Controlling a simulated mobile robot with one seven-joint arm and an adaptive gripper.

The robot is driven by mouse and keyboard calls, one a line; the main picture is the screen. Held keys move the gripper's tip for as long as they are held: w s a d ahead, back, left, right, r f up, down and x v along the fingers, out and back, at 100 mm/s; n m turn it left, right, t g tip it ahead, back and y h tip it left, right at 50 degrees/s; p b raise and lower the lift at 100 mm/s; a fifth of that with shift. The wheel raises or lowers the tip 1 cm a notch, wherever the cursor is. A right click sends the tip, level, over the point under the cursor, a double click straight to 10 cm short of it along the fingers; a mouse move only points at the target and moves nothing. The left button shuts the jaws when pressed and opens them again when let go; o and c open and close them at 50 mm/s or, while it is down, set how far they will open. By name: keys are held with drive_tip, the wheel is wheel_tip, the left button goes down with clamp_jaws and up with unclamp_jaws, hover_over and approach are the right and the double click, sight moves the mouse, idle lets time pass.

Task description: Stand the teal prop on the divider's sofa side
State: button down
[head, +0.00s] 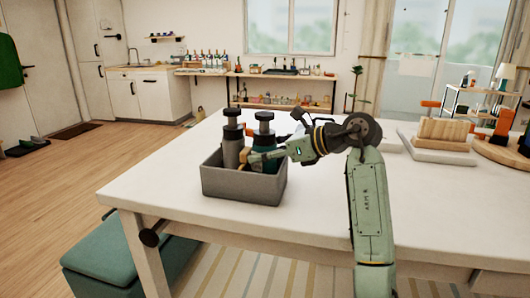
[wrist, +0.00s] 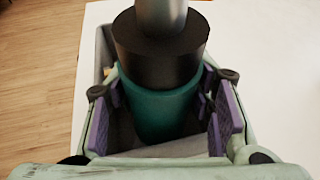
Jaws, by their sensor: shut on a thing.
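The teal prop (head: 264,158) is a cylinder with a teal body and a black flared top. It stands upright in the right half of a grey open box (head: 243,188) on the white table. In the wrist view the prop (wrist: 155,110) fills the middle between purple finger pads. My gripper (head: 258,157) is shut on its teal body, low near the box rim. The prop's base is hidden by the box wall and my gripper. A similar grey prop (head: 232,150) with a black top stands to its left in the box. I cannot make out a divider.
Stacked boards with a wooden rack (head: 443,133) stand at the right. A teal bench (head: 110,262) is below the table's left side. No sofa is recognisable.

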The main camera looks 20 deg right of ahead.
drive_tip(key=shift+f, duration=0.15)
drive_tip(key=c, duration=0.8)
unclamp_jaws()
drive_tip(key=shift+o, duration=0.2)
drive_tip(key=shift+r, duration=0.3)
drive_tip(key=b+v, duration=0.2)
drive_tip(key=v, duration=1)
drive_tip(key=shift+f, duration=0.1)
